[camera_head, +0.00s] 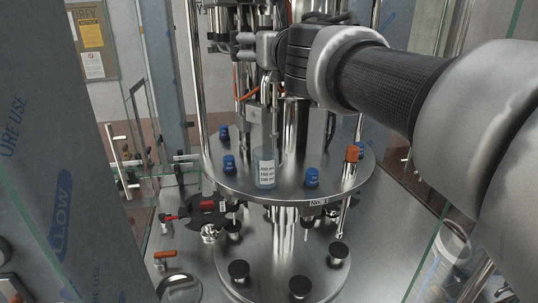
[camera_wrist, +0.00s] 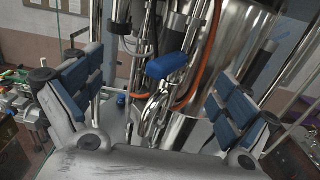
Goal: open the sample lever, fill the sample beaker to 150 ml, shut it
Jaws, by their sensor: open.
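My gripper (camera_wrist: 158,70) is open in the wrist view, with blue-padded fingers at left and right. A blue lever handle (camera_wrist: 173,64) on a metal valve shows between the fingers, apart from both; whether it is the sample lever I cannot tell. In the head view my gripper (camera_head: 246,48) is high in front of the steel column. A clear beaker (camera_head: 265,169) with a white printed label stands upright on the round steel plate (camera_head: 225,183), below my gripper. It looks bluish inside, but its level cannot be read.
Several blue caps, including one at front right (camera_head: 312,177), and an orange cap (camera_head: 354,153) stand around the plate. Black knobs (camera_head: 299,286) sit on the lower base. An orange hose (camera_wrist: 205,50) runs beside the blue handle. Glass panels and wrapped posts (camera_head: 60,180) flank the machine.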

